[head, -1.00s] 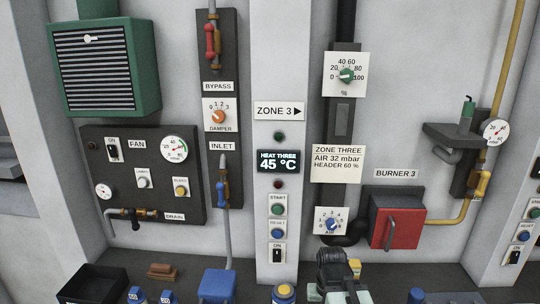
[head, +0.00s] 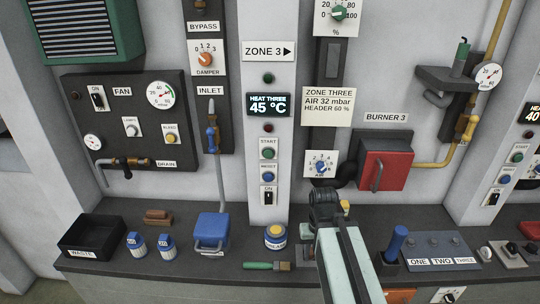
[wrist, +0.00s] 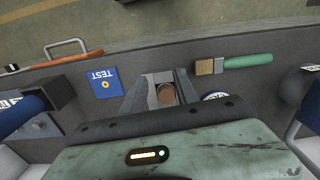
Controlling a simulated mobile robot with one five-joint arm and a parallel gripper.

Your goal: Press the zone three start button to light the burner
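The zone three panel is a pale column (head: 268,210) under a ZONE 3 sign. Its green start button (head: 268,154) sits below the lit display (head: 268,105), which reads 45 °C, and above the blue reset button (head: 267,177). Burner 3 (head: 385,170), with a red front, is on the wall to the right. My gripper (head: 325,205) is below and right of the start button, apart from it; its fingers are unclear in the head view. In the wrist view, my gripper (wrist: 160,82) has its fingers apart above the counter, with a brown round thing visible between them.
The dark counter (head: 190,258) holds a waste bin (head: 90,238), blue-and-white jars, a blue box (head: 211,232), a yellow-topped tin (head: 275,237) and a green-handled brush (head: 265,265). A blue-handled lever (head: 395,243) and labelled panel (head: 435,250) stand right of my arm.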

